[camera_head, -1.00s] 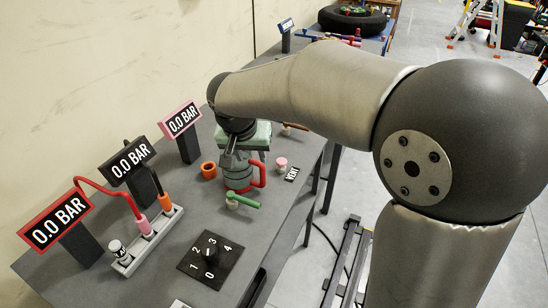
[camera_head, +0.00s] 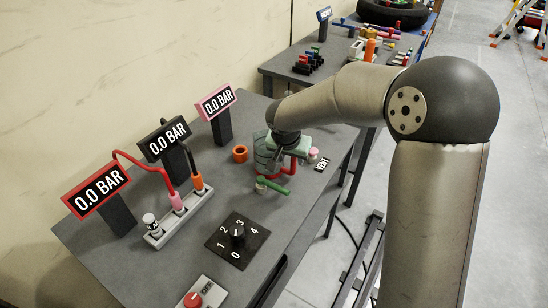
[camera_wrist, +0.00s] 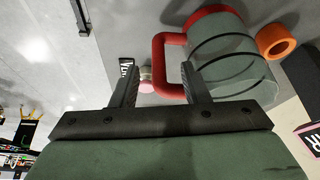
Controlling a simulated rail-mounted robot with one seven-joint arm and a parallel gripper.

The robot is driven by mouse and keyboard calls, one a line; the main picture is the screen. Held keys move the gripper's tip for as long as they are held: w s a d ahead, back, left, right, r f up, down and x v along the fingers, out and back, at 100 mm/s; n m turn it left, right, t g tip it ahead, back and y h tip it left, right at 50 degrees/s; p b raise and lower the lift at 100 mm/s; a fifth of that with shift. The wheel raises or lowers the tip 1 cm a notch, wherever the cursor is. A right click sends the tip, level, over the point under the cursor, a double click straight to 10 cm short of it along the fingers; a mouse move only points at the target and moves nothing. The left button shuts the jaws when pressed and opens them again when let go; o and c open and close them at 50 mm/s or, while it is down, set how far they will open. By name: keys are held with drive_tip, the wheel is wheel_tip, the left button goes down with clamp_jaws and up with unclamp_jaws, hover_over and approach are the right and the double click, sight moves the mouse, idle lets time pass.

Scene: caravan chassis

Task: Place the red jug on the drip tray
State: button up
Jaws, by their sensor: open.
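The red jug (camera_wrist: 232,55) has a see-through, ringed body, a red rim and a red handle (camera_wrist: 163,65). In the head view, the jug (camera_head: 265,158) stands on the grey bench, partly hidden by my wrist and gripper. My gripper (camera_wrist: 160,80) is open, with one finger on each side of the handle in the wrist view. I cannot tell whether either finger touches the handle. In the head view, my gripper (camera_head: 289,160) is low beside the jug. I cannot pick out the drip tray with certainty.
The bench edge is right.

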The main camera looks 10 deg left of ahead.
sight(293, 163)
drive_tip(key=x, duration=0.5)
drive_tip(key=shift+s+p, duration=0.1)
drive_tip(key=shift+p, duration=0.3)
clamp_jaws()
drive_tip(key=shift+r, duration=0.15)
